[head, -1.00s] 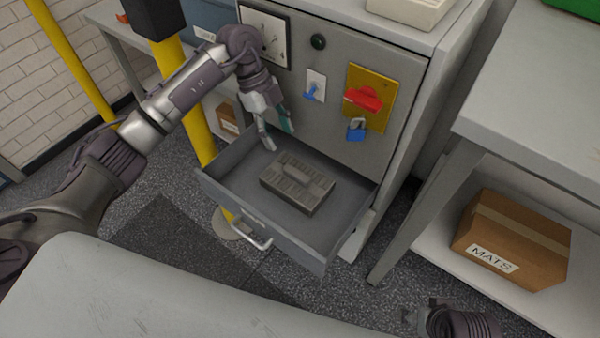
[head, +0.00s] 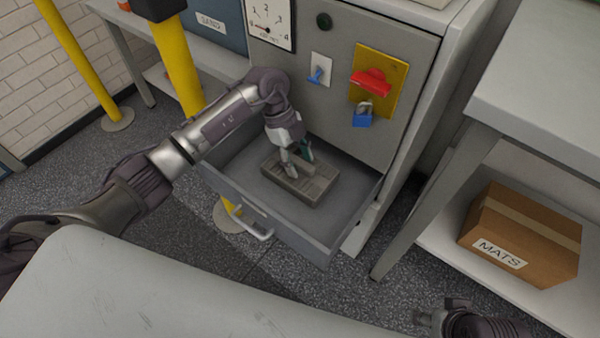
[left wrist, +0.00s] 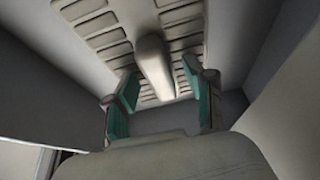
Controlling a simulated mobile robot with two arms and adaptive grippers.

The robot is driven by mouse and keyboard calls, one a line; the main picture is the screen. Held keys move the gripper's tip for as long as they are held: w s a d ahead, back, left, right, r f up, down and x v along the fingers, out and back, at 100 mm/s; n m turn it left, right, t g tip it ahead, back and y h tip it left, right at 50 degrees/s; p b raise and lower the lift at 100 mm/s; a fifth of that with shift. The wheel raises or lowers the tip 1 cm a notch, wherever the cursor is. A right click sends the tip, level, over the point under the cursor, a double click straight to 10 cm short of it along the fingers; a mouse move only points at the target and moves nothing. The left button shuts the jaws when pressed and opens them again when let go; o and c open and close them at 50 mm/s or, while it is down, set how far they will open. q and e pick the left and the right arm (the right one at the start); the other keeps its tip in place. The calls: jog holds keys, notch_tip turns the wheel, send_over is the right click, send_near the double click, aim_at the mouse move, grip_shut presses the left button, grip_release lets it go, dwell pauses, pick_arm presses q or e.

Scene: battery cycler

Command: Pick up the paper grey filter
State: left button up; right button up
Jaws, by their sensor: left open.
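The grey filter (head: 318,186) is a flat, slatted block with a raised grip bar on top. It lies in the open drawer (head: 347,217) of the grey cabinet. My left gripper (head: 298,171) is open, points down over the filter and hides part of it. In the left wrist view the filter (left wrist: 103,36) fills the upper middle, and its grip bar (left wrist: 153,66) reaches down between the two teal fingertips of the left gripper (left wrist: 160,100), with gaps on both sides. My right gripper (head: 425,318) shows only partly at the bottom edge; its jaws are unclear.
The cabinet front above carries a gauge (head: 270,20), a blue switch (head: 319,73), a red handle (head: 371,82) and a blue padlock (head: 362,119). A box marked MATS (head: 522,238) sits on the right shelf. A yellow post (head: 178,80) stands behind my left arm.

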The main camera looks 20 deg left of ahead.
pick_arm(q)
grip_shut()
jog(key=shift+r, duration=0.1)
jog(key=shift+r, duration=0.15)
